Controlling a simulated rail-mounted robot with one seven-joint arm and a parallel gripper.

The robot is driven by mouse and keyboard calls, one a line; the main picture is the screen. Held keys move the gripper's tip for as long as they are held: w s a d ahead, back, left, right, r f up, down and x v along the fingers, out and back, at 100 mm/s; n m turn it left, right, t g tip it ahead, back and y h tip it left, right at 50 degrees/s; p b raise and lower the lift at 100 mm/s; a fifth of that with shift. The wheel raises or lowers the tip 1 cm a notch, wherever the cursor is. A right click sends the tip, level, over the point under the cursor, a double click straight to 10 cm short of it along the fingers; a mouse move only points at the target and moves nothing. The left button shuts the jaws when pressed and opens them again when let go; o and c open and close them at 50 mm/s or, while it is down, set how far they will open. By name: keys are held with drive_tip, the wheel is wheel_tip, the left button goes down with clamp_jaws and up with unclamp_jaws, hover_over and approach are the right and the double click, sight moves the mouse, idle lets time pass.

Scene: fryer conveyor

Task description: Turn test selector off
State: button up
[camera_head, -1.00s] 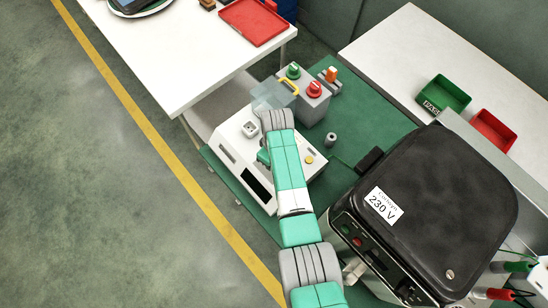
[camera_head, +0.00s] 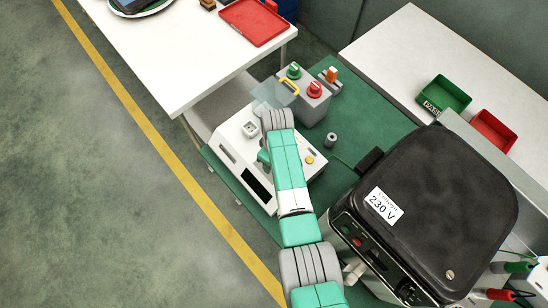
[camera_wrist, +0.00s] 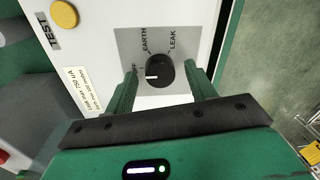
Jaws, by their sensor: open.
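The test selector is a round black knob (camera_wrist: 160,73) on a grey plate of the white tester (camera_wrist: 95,45) in the wrist view. Its white mark points left, toward a partly hidden label ending in "FF". The labels EARTH (camera_wrist: 146,40) and LEAK (camera_wrist: 172,40) are printed above the knob. My gripper (camera_wrist: 161,68) is open, with one green finger on each side of the knob; I cannot tell whether either touches it.
A yellow TEST button (camera_wrist: 64,14) is on the tester's panel. A grey box with green and red knobs (camera_head: 314,90) stands behind the tester. A black fryer (camera_head: 425,205) marked 230 V is close to the right of my arm. The floor at the left is clear.

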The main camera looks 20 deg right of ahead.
drive_tip(key=r, duration=0.4)
drive_tip(key=r+p, duration=0.1)
drive_tip(key=r, duration=0.2)
drive_tip(key=shift+w+d+r, duration=0.15)
drive_tip(key=shift+d+r, duration=0.05)
drive_tip(key=shift+r, duration=0.2)
